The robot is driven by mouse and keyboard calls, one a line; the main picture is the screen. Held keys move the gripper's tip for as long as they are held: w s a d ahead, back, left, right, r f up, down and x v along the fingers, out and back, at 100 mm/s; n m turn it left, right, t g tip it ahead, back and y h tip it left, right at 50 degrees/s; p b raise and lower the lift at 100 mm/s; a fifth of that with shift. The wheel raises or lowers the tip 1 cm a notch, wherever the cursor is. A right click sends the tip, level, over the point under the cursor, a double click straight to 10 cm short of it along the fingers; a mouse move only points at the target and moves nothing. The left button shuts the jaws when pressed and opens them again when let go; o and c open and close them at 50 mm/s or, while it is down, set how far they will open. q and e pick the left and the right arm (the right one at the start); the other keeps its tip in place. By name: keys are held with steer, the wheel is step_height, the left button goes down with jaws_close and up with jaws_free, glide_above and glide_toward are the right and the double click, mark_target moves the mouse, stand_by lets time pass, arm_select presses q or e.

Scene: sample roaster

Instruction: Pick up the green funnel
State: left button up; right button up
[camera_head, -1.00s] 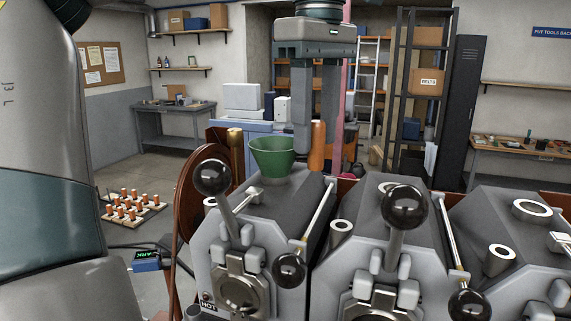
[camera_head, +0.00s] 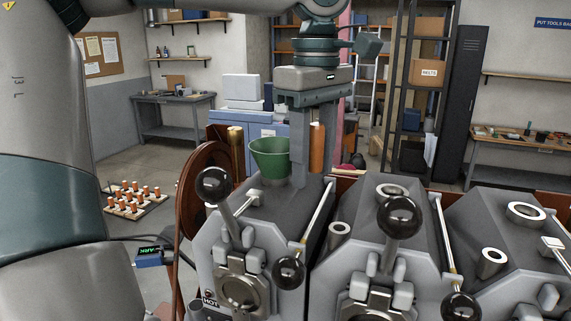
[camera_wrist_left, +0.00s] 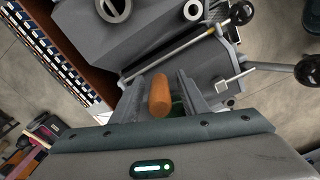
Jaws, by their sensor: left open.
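The green funnel (camera_head: 270,160) stands upright, wide mouth up, on top of the left roaster unit (camera_head: 268,205). My left gripper (camera_head: 314,176) points down just to the right of the funnel, its fingers low near the unit's top and apart from the funnel. It is open. An orange-brown cylinder (camera_head: 317,140) appears between its fingers; it also shows between them in the left wrist view (camera_wrist_left: 160,96). I cannot tell whether the fingers touch it. My right gripper is not in view.
Black-knobbed levers (camera_head: 214,186) stand in front of the funnel. A brass post (camera_head: 235,148) and a reddish-brown wheel (camera_head: 204,185) are close on its left. More roaster units (camera_head: 375,225) stand to the right. A rack of orange-topped items (camera_head: 134,199) is on the floor.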

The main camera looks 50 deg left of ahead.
mark_target(315, 123)
arm_select(q)
jaws_close()
steer(key=shift+r, duration=0.2)
stand_by(0.3)
steer(key=shift+r+b, duration=0.45)
steer(key=shift+r, duration=0.1)
step_height(315, 123, up, 2)
steer(key=shift+r+b, duration=0.2)
steer(key=shift+b, duration=0.35)
steer(key=w+d+r, duration=0.6)
steer(key=d+r, duration=0.1)
steer(key=d, duration=0.2)
steer(key=shift+w+d, duration=0.3)
steer(key=shift+d, duration=0.1)
